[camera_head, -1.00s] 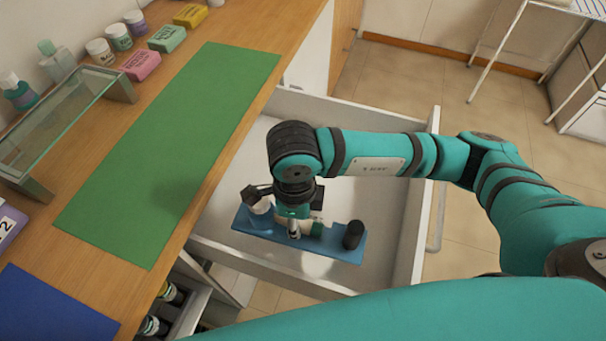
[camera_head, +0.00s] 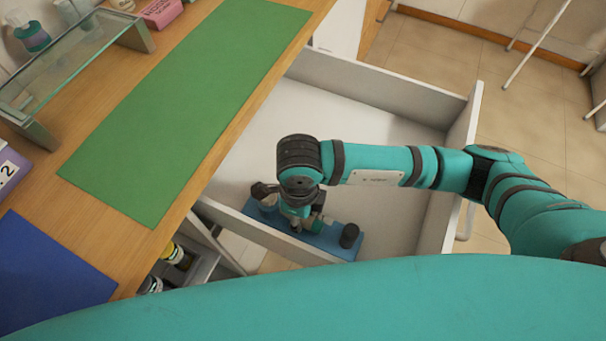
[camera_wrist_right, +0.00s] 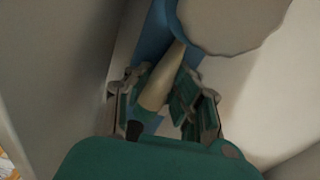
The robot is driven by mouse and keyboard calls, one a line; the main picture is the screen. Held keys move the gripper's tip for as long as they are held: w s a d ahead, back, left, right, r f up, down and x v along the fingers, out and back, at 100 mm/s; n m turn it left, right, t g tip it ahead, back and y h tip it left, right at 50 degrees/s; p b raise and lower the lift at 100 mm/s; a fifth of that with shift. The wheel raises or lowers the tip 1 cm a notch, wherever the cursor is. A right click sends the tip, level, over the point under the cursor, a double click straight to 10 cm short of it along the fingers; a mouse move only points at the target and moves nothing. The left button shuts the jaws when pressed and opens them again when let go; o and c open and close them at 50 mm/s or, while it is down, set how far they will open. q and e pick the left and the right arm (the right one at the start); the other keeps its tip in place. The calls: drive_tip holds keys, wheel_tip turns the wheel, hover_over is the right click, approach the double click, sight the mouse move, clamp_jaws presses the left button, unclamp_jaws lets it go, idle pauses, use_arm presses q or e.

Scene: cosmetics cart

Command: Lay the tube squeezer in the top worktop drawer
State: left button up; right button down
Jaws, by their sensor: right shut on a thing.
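The tube squeezer (camera_head: 325,240) is a long blue strip with a black cylinder at its right end and a pale round part at its left. It is inside the open top worktop drawer (camera_head: 385,90), along the near wall, whose rim hides its lower edge. I cannot tell whether it touches the floor. My right gripper (camera_head: 299,224) points down, shut on the squeezer's middle. In the right wrist view, the fingers (camera_wrist_right: 160,97) flank a cream tapered piece with a dark end, above the blue strip (camera_wrist_right: 153,40). My left gripper is not in view.
The wooden worktop left of the drawer carries a green mat (camera_head: 190,105), a blue mat (camera_head: 45,275) and a glass shelf (camera_head: 75,62). A lower drawer with bottles (camera_head: 175,257) stands partly open below. The drawer's far floor is clear.

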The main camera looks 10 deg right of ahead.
drive_tip(key=w, duration=0.2)
drive_tip(key=w+d, duration=0.1)
drive_tip(key=w, duration=0.4)
drive_tip(key=shift+w+d+r+b, duration=0.2)
drive_tip(key=shift+w+d+b, duration=0.1)
drive_tip(key=shift+b, duration=0.1)
drive_tip(key=w, duration=0.1)
drive_tip(key=w+b, duration=0.1)
drive_tip(key=w+d, duration=0.1)
drive_tip(key=w, duration=0.1)
drive_tip(key=shift+f, duration=0.25)
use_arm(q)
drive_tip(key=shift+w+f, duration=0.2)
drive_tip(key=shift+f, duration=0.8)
use_arm(e)
drive_tip(key=shift+s+f, duration=0.1)
drive_tip(key=shift+f, duration=0.2)
drive_tip(key=shift+f+b, duration=0.15)
drive_tip(key=shift+b, duration=0.15)
drive_tip(key=c, duration=1.2)
unclamp_jaws()
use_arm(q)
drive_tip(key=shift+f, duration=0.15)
